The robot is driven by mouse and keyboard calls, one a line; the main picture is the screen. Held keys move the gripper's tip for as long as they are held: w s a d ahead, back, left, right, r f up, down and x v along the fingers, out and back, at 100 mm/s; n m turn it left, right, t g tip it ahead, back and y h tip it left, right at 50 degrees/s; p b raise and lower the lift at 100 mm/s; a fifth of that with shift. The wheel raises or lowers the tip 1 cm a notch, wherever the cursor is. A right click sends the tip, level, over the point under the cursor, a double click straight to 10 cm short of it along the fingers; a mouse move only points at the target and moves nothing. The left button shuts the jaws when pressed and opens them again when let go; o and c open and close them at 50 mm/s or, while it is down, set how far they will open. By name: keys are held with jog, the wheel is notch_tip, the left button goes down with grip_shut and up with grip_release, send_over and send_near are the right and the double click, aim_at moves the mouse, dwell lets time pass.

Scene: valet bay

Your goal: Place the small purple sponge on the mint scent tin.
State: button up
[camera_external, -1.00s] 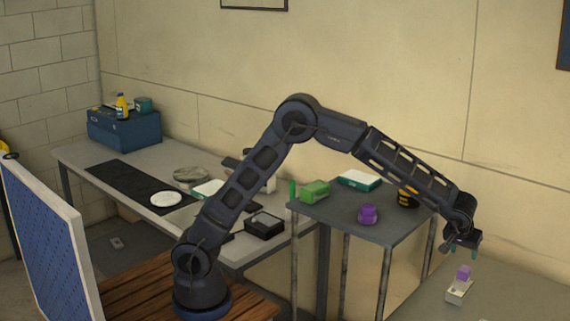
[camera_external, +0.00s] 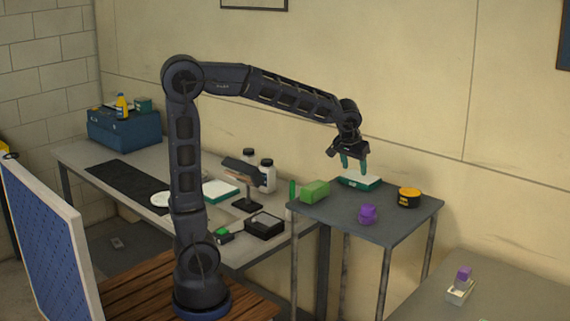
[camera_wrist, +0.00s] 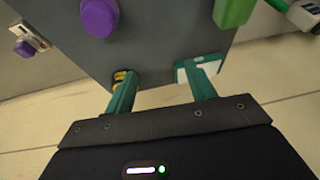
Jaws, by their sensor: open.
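A small purple sponge (camera_external: 464,272) sits on the back part of a small, long pale tin (camera_external: 458,292) on the right-hand table. I cannot read a scent on the tin. In the wrist view the sponge (camera_wrist: 25,48) and the pale tin (camera_wrist: 36,33) show at the far left. My gripper (camera_external: 353,166) is open and empty, its teal fingers apart above the middle table, near the white-and-teal box (camera_external: 359,181). It is well to the left of the sponge and higher. In the wrist view nothing is between the fingers (camera_wrist: 160,90).
The middle table (camera_external: 385,232) holds a green block (camera_external: 315,191), a larger rounded purple thing (camera_external: 367,214) and a yellow-and-black tin (camera_external: 409,197). A long bench (camera_external: 140,165) at the left carries several items. The wall is close behind. The right table (camera_external: 420,300) is mostly bare.

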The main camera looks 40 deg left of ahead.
jog(key=s+a+r, duration=0.1)
jog(key=s+a, duration=0.9)
jog(key=a, duration=0.5)
jog(key=s+a+f, duration=0.2)
jog(key=s+a, duration=0.2)
jog(key=s, duration=0.3)
jog(key=s+a+f, duration=0.2)
jog(key=s+a, duration=0.2)
jog(key=s, duration=0.3)
jog(key=shift+s+a+f+h, duration=0.2)
jog(key=shift+s+a+h, duration=0.2)
